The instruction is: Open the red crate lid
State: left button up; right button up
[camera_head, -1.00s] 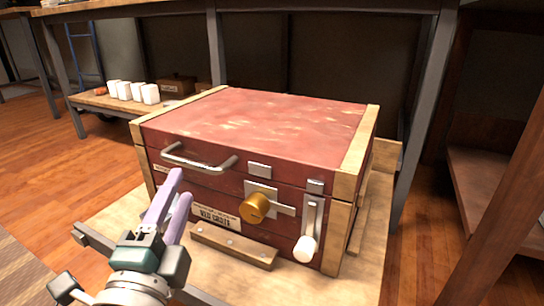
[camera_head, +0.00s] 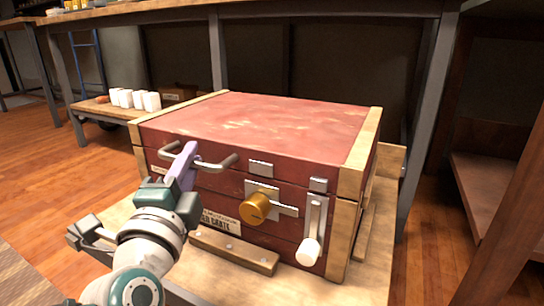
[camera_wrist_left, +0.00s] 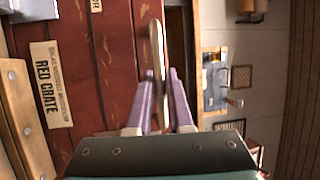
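The red crate (camera_head: 215,198) stands on a pale board with its red lid (camera_head: 265,125) down. A metal bar handle (camera_head: 222,163) sits on the lid's front edge at the left. My left gripper (camera_head: 184,160) is at this handle, its purple fingers pointing up at the bar. In the left wrist view, the bar (camera_wrist_left: 157,55) runs between the two fingers (camera_wrist_left: 162,85), which stand apart with a gap beside the bar, so the gripper looks open. A brass knob (camera_head: 255,207) and a white-ended lever (camera_head: 308,252) are on the crate's front. My right gripper is out of view.
A workbench (camera_head: 300,9) with grey metal legs stands over and behind the crate. Several white cups (camera_head: 138,99) stand on a low wooden shelf at the back left. A wooden shelf unit (camera_head: 500,205) is on the right. Wooden floor (camera_head: 50,165) is clear at the left.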

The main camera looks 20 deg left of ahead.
pick_arm(q)
grip_shut()
dwell(1.0)
